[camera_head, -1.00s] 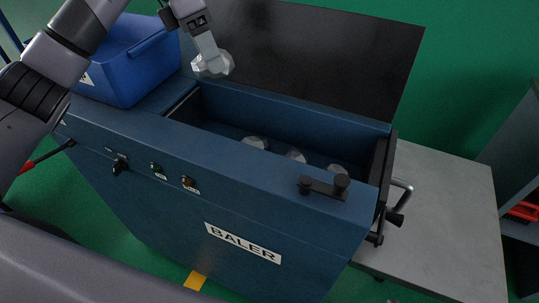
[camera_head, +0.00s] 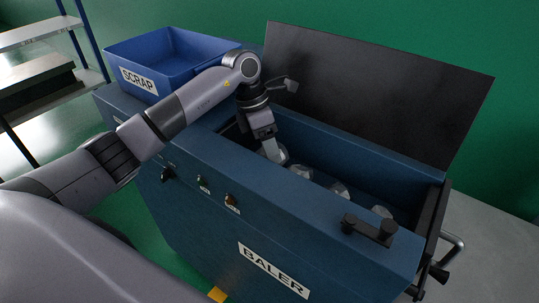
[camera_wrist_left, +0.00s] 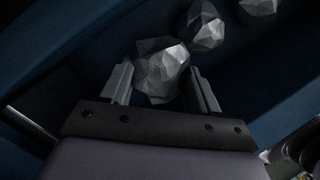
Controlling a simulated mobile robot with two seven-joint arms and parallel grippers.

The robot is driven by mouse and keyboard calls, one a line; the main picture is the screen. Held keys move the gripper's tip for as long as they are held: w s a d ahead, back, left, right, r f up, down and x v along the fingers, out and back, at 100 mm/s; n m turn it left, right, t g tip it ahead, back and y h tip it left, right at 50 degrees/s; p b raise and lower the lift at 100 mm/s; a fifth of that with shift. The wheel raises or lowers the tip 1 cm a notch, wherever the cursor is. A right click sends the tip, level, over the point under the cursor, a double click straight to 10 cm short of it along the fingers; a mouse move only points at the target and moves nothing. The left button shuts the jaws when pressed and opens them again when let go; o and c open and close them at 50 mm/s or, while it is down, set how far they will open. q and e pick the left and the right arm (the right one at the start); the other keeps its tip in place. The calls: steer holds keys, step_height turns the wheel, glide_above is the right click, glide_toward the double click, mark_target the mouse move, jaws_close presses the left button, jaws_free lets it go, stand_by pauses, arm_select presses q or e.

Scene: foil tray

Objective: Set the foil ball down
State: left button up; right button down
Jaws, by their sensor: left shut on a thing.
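My left gripper (camera_head: 272,152) reaches down into the open chamber of the blue baler (camera_head: 190,205). It is shut on a crumpled silver foil ball (camera_wrist_left: 162,72), which sits between its two fingers in the left wrist view. In the head view that held ball (camera_head: 281,156) shows at the fingertips, inside the left end of the chamber. Whether it touches the chamber floor I cannot tell. Several other foil balls lie in the chamber to its right, such as a foil ball (camera_head: 300,174) close by and another (camera_head: 340,190). My right gripper is not in view.
The baler's dark lid (camera_head: 380,90) stands open behind the chamber. A blue scrap bin (camera_head: 140,80) sits on the left end of the baler. A black handle (camera_head: 370,230) is on the front right rim. A metal shelf (camera_head: 40,75) stands at the far left.

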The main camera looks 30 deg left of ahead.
arm_select(q)
step_height(320, 180, down, 3)
steer(key=shift+r, duration=0.1)
steer(key=shift+f, duration=0.25)
steer(key=o, duration=1.1)
steer(key=shift+r, duration=0.2)
steer(key=v, duration=1.2)
steer(key=shift+f, duration=0.1)
